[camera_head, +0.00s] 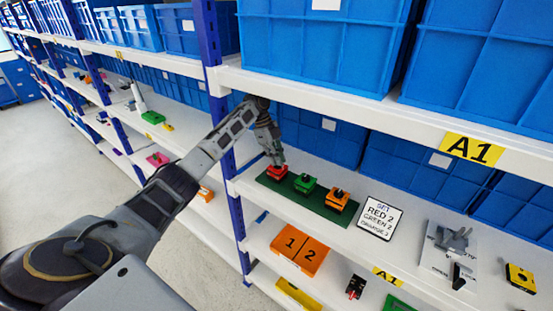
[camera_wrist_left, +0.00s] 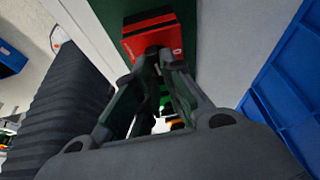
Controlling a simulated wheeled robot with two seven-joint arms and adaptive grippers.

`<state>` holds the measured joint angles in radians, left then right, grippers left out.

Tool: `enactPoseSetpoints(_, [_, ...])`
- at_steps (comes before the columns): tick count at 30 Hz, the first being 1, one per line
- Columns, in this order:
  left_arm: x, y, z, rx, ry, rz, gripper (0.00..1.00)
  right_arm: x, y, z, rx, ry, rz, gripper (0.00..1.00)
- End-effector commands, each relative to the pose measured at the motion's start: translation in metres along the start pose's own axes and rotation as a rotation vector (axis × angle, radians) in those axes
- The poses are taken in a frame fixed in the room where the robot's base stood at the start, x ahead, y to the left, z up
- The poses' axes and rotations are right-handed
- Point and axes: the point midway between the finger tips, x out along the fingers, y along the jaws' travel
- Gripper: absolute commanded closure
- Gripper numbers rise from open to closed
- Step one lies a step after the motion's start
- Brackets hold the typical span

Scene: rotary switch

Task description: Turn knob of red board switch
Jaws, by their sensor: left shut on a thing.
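The red board switch (camera_head: 276,173) sits at the left end of a dark green board (camera_head: 318,204) on the shelf. In the left wrist view its red body (camera_wrist_left: 150,30) shows at the top, just past my fingertips. My left gripper (camera_head: 277,161) reaches down from above and is shut on the knob of the red switch. The knob is mostly hidden between the fingers (camera_wrist_left: 158,58), so its angle cannot be told. A green switch (camera_head: 305,183) and an orange switch (camera_head: 338,199) stand to the right on the same board. My right gripper is not in view.
A white shelf edge (camera_head: 330,92) runs above my gripper. A blue post (camera_head: 222,130) is close to my left arm.

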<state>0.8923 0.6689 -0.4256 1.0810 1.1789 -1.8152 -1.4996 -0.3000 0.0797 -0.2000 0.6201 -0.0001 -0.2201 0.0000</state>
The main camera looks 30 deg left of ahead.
Motion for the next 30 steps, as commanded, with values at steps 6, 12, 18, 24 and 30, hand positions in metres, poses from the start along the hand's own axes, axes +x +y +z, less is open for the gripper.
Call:
enactPoseSetpoints(6, [0.0076,0.003,0.0011,0.041,-0.001,0.034,1.0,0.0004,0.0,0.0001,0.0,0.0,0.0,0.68])
enactPoseSetpoints(12, [0.008,0.0031,0.0012,0.049,-0.001,0.038,1.0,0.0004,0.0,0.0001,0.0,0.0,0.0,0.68])
enactPoseSetpoints(18, [0.0082,0.0032,0.0012,0.048,-0.001,0.038,1.0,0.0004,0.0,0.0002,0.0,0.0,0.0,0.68])
enactPoseSetpoints(24, [0.0081,0.003,0.0011,0.048,0.0,0.037,0.69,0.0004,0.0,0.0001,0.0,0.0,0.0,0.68])
enactPoseSetpoints(30, [0.0062,0.0022,0.0008,0.048,0.0,0.033,0.68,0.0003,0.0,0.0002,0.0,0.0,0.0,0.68])
